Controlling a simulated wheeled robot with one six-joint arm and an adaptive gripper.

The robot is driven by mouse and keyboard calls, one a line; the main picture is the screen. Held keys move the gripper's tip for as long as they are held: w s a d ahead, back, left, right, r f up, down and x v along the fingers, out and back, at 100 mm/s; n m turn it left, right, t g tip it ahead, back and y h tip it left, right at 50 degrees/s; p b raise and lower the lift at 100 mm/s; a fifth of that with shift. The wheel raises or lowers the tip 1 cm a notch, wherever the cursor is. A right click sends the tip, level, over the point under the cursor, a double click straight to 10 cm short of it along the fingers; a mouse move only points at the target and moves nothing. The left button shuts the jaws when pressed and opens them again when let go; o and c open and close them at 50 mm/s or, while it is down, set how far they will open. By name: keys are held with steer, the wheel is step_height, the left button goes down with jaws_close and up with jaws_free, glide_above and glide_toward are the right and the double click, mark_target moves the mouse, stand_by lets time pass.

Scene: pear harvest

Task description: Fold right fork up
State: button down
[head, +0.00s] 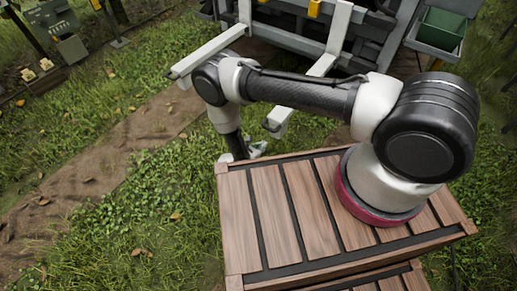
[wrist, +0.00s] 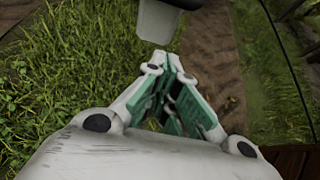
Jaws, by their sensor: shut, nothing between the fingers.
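Two pale grey forks stick out from the machine at the top of the head view, both lowered. The left fork (head: 212,52) reaches toward the left. The right fork (head: 322,66) passes behind my arm, and its end (head: 279,120) shows below the arm. My gripper (head: 257,149) hangs low beside the deck edge, just below and left of that end, and is partly hidden. In the wrist view my gripper (wrist: 172,92) has its green-padded fingers shut and empty. A pale blunt bar end (wrist: 159,20), apparently a fork's, is above the fingers; contact cannot be told.
A slatted wooden deck (head: 262,205) lies under my arm's base. The dark machine body (head: 375,42) fills the top, with a green crate (head: 440,30) at its right. Grass and a dirt path (head: 105,165) lie open at the left.

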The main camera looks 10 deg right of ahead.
steer(key=shift+w+d+r, duration=0.25)
steer(key=shift+w+d, duration=0.3)
steer(key=shift+w+d+r, duration=0.3)
steer(key=shift+w+d, duration=0.3)
steer(key=shift+w+d+r, duration=0.25)
steer(key=shift+w+d, duration=0.3)
steer(key=shift+r, duration=0.1)
